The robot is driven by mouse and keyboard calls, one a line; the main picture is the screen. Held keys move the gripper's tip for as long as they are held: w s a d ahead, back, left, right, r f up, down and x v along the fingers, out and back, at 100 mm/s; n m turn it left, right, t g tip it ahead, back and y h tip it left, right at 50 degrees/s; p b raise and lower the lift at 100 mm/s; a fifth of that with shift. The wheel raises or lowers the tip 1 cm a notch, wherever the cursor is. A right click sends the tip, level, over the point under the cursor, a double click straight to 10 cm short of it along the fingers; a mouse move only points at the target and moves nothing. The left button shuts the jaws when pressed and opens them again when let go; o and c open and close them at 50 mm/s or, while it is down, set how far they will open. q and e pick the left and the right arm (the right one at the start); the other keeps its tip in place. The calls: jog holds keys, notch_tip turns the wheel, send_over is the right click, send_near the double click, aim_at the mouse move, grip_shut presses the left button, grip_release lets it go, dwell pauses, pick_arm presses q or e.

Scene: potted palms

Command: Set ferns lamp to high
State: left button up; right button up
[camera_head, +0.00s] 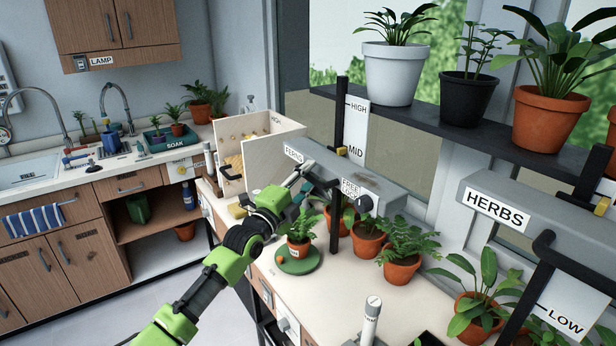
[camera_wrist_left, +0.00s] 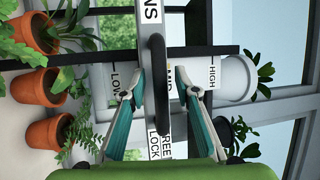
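The ferns lamp is a long grey housing (camera_head: 330,172) labelled FERNS on a black post (camera_head: 339,125). It sits close to the MID mark of a white HIGH/MID scale (camera_head: 355,122). A FREE/LOCK label and a dark knob (camera_head: 365,203) are on its end; the knob's setting is too small to tell. My left gripper (camera_head: 303,180) is at the lamp's front. In the left wrist view, the black bar handle (camera_wrist_left: 156,75) stands between the open fingers (camera_wrist_left: 165,88), with a visible gap at the right finger. My right gripper is in neither view.
Potted ferns (camera_head: 401,271) and a small plant on a green disc (camera_head: 298,262) stand below the lamp. A shelf (camera_head: 450,120) with large pots is at upper right. The HERBS lamp (camera_head: 500,208) is at right. An open wooden box (camera_head: 275,165) is behind my gripper.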

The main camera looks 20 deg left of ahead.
pick_arm(q)
jog(key=shift+c, duration=0.5)
grip_shut()
notch_tip(320, 180, up, 13)
jog(key=p, duration=0.6)
jog(key=shift+f+p, duration=0.15)
jog(key=shift+p, duration=0.15)
jog(key=shift+o, duration=0.5)
grip_release()
jog(key=v, duration=1.2)
